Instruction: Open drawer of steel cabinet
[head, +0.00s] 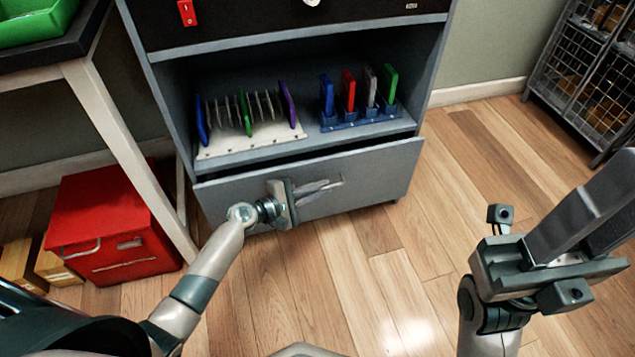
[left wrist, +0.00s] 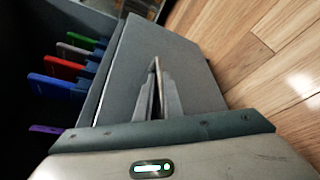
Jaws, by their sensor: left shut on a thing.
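The steel cabinet (head: 165,100) stands ahead of me in the head view. Its grey drawer front (head: 375,172) is below the open shelf, with a dark gap along its top edge. The drawer looks slightly pulled out. My left gripper (head: 322,186) is at the middle of the drawer front, shut on its slim handle (head: 338,181). In the left wrist view the fingers (left wrist: 157,85) close together against the grey panel, hiding most of the handle. My right gripper (head: 590,215) is raised at the right, away from the cabinet; its finger gap is unclear.
Above the drawer, the shelf holds a white rack (head: 225,147) and a blue rack (head: 355,121) with coloured phone-like slabs. A red box (head: 115,225) and a table leg (head: 130,150) are left of the cabinet. The wooden floor (head: 400,270) before the drawer is clear.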

